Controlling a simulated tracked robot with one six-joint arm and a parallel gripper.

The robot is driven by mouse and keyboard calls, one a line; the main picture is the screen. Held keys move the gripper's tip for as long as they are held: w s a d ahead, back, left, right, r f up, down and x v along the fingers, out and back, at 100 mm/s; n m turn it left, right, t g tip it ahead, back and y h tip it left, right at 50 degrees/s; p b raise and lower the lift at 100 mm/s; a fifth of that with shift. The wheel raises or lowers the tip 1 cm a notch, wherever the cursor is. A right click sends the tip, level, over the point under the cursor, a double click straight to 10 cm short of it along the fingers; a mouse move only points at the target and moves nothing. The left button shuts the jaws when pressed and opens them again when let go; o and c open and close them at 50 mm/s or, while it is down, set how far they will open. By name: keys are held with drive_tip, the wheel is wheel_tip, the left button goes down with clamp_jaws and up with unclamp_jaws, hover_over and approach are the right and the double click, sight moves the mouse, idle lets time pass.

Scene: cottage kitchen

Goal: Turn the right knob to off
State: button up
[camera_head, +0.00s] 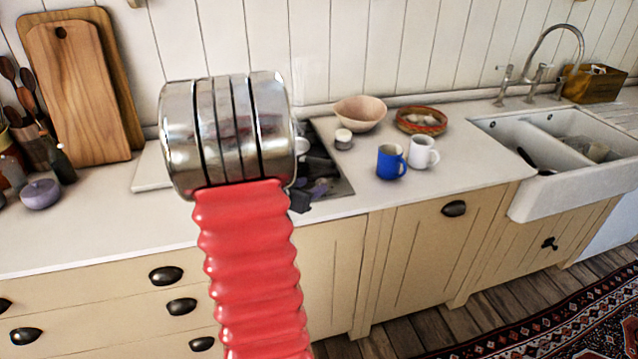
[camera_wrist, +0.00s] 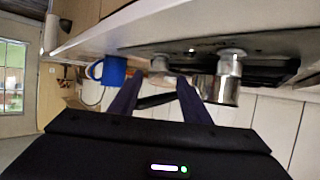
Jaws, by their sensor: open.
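The hob (camera_head: 342,183) is set in the counter, mostly hidden behind my arm in the head view. The wrist view is upside down and shows the hob's dark edge (camera_wrist: 205,46) with two silver knobs. One knob (camera_wrist: 160,63), on the mug side and so the right one, is beyond and between my fingertips. The other knob (camera_wrist: 231,64) is outside the fingers, further along the hob. My gripper (camera_wrist: 160,79) is open and empty, its purple fingers pointing at the hob; it shows small and partly hidden in the head view (camera_head: 317,189). I cannot tell whether the fingers touch the knob, nor its setting.
A blue mug (camera_head: 391,162) and a white mug (camera_head: 423,152) stand right of the hob. A small jar (camera_head: 343,139), a pale bowl (camera_head: 360,113) and a patterned bowl (camera_head: 421,120) are behind. A shiny metal vessel (camera_wrist: 221,91) is close to the fingers.

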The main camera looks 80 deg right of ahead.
sight(320, 181)
drive_tip(key=shift+x, duration=2.8)
drive_tip(key=shift+c, duration=0.4)
drive_tip(key=c, duration=1)
drive_tip(key=shift+o, duration=0.2)
drive_tip(key=shift+w+m+g+y, duration=0.25)
drive_tip(key=shift+m+g+y, duration=0.05)
drive_tip(key=shift+m+g, duration=0.45)
drive_tip(key=shift+w+d+m+g+y, duration=0.1)
drive_tip(key=shift+m+g+y, duration=0.25)
drive_tip(key=shift+m+g, duration=0.35)
drive_tip(key=shift+w+d+m+g+y, duration=0.1)
drive_tip(key=shift+m+g+y, duration=0.25)
drive_tip(key=shift+m+g, duration=0.25)
drive_tip(key=shift+w+d+m+g+y, duration=0.1)
drive_tip(key=shift+m+g+y, duration=0.9)
drive_tip(key=shift+m, duration=0.2)
drive_tip(key=shift+w+d+m+g+y, duration=0.1)
drive_tip(key=shift+m+g+y, duration=0.9)
drive_tip(key=shift+m, duration=0.15)
drive_tip(key=o, duration=1)
